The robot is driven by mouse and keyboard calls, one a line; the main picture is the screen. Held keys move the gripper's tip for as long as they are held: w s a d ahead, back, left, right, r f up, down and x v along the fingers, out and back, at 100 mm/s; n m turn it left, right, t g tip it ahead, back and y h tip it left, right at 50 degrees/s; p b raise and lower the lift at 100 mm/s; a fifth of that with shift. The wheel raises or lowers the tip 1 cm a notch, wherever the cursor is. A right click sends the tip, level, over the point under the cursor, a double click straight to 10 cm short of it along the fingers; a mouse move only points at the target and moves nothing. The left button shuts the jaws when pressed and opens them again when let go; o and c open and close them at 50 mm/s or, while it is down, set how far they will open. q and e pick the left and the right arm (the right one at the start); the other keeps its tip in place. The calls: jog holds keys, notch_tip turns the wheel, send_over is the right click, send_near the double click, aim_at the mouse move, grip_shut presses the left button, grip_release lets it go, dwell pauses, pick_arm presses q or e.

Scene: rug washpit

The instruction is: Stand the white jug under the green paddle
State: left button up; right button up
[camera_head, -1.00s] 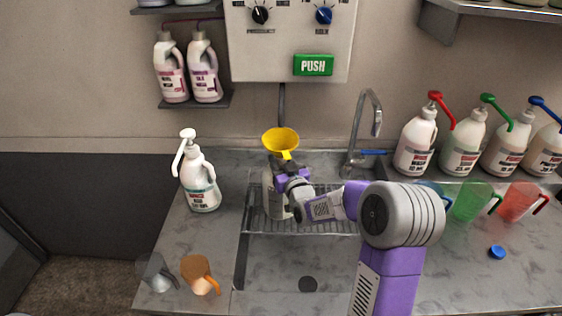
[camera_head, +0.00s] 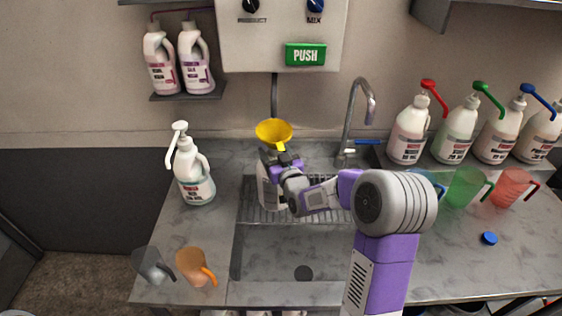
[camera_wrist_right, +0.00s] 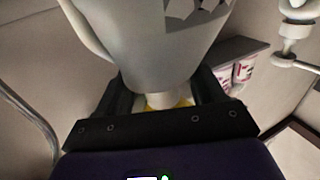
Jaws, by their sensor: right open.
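The white jug (camera_head: 266,190) stands upright on the wire rack over the sink, partly hidden behind my right gripper. A yellow funnel (camera_head: 273,131) shows right above it, below the hose of the wall box. The green paddle marked PUSH (camera_head: 305,55) is on that box, higher up and a little to the right. My right gripper (camera_head: 280,160) is open at the jug's top. In the right wrist view the jug's pale body (camera_wrist_right: 150,45) fills the upper middle, its neck between the two fingers (camera_wrist_right: 165,100). My left gripper is not in view.
A white pump bottle (camera_head: 193,180) stands left of the rack (camera_head: 325,215). A clear cup and an orange cup (camera_head: 193,266) are at the front left. The tap (camera_head: 350,125) rises right of the jug. Several colour-pumped bottles and measuring cups stand at the right.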

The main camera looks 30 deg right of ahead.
jog(key=s+a+b, duration=0.1)
jog(key=s+a, duration=0.1)
jog(key=s, duration=1)
